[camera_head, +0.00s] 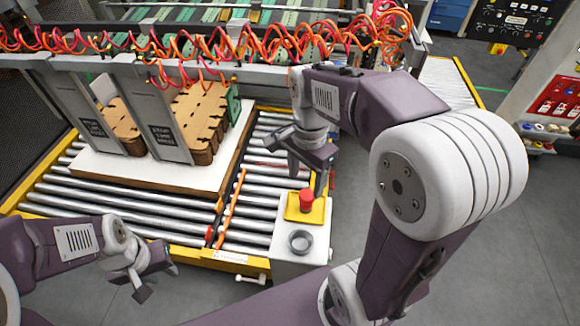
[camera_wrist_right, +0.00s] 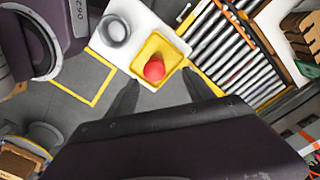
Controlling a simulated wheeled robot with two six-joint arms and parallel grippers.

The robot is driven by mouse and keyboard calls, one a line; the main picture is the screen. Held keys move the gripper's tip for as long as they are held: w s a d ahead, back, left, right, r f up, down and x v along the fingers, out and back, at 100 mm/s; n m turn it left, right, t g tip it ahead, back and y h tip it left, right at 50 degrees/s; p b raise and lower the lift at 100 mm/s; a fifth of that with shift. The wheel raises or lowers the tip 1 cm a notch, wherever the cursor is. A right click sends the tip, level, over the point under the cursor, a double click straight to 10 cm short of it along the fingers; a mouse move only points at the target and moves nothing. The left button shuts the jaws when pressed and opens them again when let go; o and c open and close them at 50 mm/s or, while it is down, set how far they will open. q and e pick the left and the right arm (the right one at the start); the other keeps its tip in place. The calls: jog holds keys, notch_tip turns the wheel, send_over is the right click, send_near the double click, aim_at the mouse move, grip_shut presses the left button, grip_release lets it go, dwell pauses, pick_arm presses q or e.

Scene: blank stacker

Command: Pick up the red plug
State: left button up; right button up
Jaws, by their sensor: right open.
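The red plug (camera_head: 306,196) stands upright on a yellow square plate (camera_head: 291,212) on top of a white box at the front right corner of the roller conveyor. It also shows in the right wrist view (camera_wrist_right: 154,69), seen from above. My right gripper (camera_head: 307,178) is open and empty. It is above and just behind the plug, and in its wrist view the fingers (camera_wrist_right: 158,95) stand apart at the plug's near side, not touching it as far as I can see. My left gripper (camera_head: 158,274) is at the lower left, away from the plug; its jaw gap is unclear.
A round grey cup or ring (camera_head: 300,241) sits on the white box in front of the yellow plate. The roller conveyor (camera_head: 160,213) carries a white board (camera_head: 150,172) with stacks of brown blanks (camera_head: 200,113). Orange coiled hoses (camera_head: 200,40) hang behind. Grey floor is open at right.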

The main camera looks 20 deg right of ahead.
aim_at(307, 194)
jog(key=shift+w, duration=0.2)
jog(key=s+f, duration=0.2)
jog(key=s, duration=0.1)
jog(key=shift+a+p, duration=0.15)
jog(key=shift+p, duration=0.25)
jog(key=shift+w+f, duration=0.8)
jog(key=shift+f, duration=0.15)
notch_tip(307, 194, down, 4)
jog(key=shift+f+p, duration=0.1)
jog(key=shift+p, duration=0.65)
jog(key=shift+s+f, duration=0.2)
jog(key=shift+f, duration=0.05)
jog(key=shift+w, duration=0.25)
jog(key=c, duration=0.9)
grip_shut()
pick_arm(q)
jog(key=r, duration=0.1)
jog(key=s+r, duration=0.1)
jog(key=shift+s+r, duration=0.15)
jog(key=shift+r, duration=0.2)
